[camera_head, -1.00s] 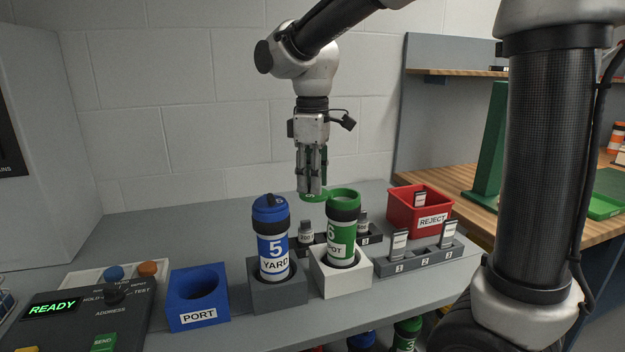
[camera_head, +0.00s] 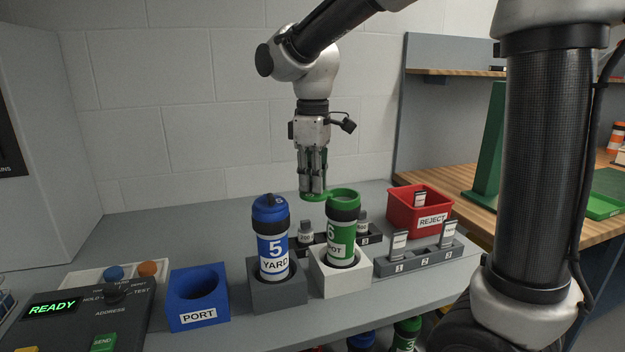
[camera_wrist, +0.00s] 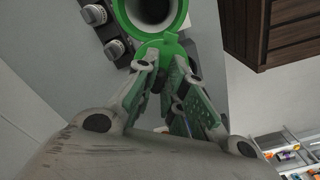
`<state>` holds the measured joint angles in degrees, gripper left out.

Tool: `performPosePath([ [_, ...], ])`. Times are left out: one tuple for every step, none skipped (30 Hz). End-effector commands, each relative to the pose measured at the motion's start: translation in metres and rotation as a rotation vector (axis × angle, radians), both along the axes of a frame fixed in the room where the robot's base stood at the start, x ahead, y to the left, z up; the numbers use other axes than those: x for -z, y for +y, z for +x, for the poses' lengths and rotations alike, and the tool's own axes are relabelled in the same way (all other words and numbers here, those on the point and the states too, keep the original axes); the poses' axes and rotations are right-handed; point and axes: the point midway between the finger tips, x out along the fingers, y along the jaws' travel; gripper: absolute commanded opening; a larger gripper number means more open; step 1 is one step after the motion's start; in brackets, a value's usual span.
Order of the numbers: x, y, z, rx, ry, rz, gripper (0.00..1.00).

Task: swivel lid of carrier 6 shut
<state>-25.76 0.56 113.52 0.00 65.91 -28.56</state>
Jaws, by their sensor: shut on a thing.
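Carrier 6 (camera_head: 341,236), a green tube with a white label, stands upright in a white block (camera_head: 340,278). Its top is open: in the wrist view I look into the dark mouth of the tube (camera_wrist: 152,10) inside a green rim. The green lid (camera_head: 313,197) is swung out to the left of the carrier top in the head view. My gripper (camera_head: 313,188) points down and is shut on the lid. In the wrist view its fingers (camera_wrist: 166,75) close on the green lid part beside the rim; much of the lid is hidden by them.
Carrier 5 (camera_head: 272,238), blue and closed, stands in a grey block just left. A blue PORT block (camera_head: 198,297) stands further left. A red REJECT bin (camera_head: 420,208) and grey racks with small items (camera_head: 419,258) lie to the right and behind.

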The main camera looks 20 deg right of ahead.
Motion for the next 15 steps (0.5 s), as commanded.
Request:
performPosePath([
  [0.000, -0.001, 0.001, 0.022, 0.000, 0.000, 0.00],
  [0.000, -0.001, 0.001, 0.039, 0.000, 0.000, 0.00],
  [0.000, -0.002, 0.002, 0.064, 0.000, 0.000, 0.00],
  [0.000, -0.003, 0.003, 0.086, 0.000, 0.000, 0.00],
  [0.000, -0.003, 0.004, 0.108, 0.000, 0.000, 0.00],
  [0.000, -0.004, 0.005, 0.140, 0.000, 0.000, 0.00],
  [0.000, -0.005, 0.005, 0.165, 0.000, 0.000, 0.00],
  [0.000, -0.006, 0.006, 0.192, 0.000, 0.000, 0.00],
  [0.000, -0.007, 0.007, 0.228, 0.000, 0.000, 0.00],
  [0.000, -0.007, 0.008, 0.256, 0.000, 0.000, 0.00],
  [0.000, -0.008, 0.008, 0.284, 0.000, 0.000, 0.00],
  [0.000, -0.009, 0.009, 0.323, 0.000, 0.000, 0.00],
  [0.000, -0.010, 0.010, 0.351, 0.000, 0.000, 0.00],
  [0.000, -0.011, 0.011, 0.380, 0.000, 0.000, 0.00],
  [0.000, -0.013, 0.012, 0.418, 0.000, 0.000, 0.00],
])
